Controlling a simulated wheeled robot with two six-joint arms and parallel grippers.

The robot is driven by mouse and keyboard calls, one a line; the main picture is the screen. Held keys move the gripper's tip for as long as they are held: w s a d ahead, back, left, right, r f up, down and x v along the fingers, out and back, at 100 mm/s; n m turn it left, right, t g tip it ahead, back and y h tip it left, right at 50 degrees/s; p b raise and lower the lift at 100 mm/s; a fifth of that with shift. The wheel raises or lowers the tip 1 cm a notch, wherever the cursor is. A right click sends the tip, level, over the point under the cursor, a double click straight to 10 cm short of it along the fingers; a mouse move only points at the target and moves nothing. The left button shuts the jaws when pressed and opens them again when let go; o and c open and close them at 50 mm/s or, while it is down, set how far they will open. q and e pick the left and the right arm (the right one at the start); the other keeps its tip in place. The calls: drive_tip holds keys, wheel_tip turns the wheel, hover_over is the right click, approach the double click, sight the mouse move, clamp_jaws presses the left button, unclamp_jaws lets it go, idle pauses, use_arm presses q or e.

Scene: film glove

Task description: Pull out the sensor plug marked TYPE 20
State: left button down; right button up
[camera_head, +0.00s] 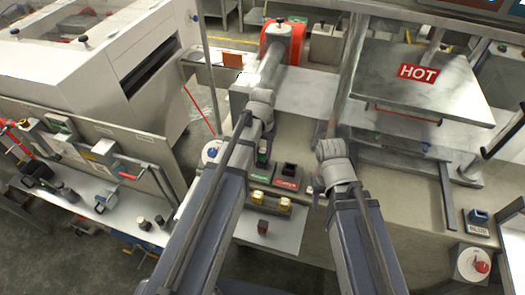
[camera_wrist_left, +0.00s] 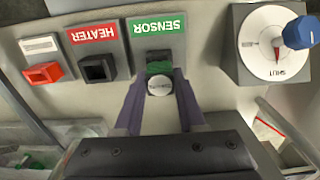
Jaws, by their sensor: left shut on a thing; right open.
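In the left wrist view, a green plug (camera_wrist_left: 158,67) with a round grey-white cap (camera_wrist_left: 160,85) stands at the panel under the green SENSOR label (camera_wrist_left: 160,26). The small print on its cap is too blurred to read. My left gripper (camera_wrist_left: 160,92) is shut on this plug, one purple finger on each side. I cannot tell whether the plug is fully seated. In the head view the green plug (camera_head: 262,157) shows below my left wrist. My right gripper (camera_head: 318,194) is open and empty, to the right of the panel.
A blue-handled dial (camera_wrist_left: 299,32) reading SHUT is on the other side. Yellow parts (camera_head: 284,203) sit in front of the panel. A HOT plate (camera_head: 415,74) lies at the right.

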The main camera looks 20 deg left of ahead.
sight(262, 151)
use_arm(q)
drive_tip(key=shift+r, duration=0.1)
idle(0.3)
drive_tip(key=shift+r+p, duration=2.2)
drive_tip(key=shift+p, duration=0.05)
wheel_tip(262, 151, up, 3)
drive_tip(key=p, duration=0.3)
drive_tip(key=shift+s+f, duration=0.1)
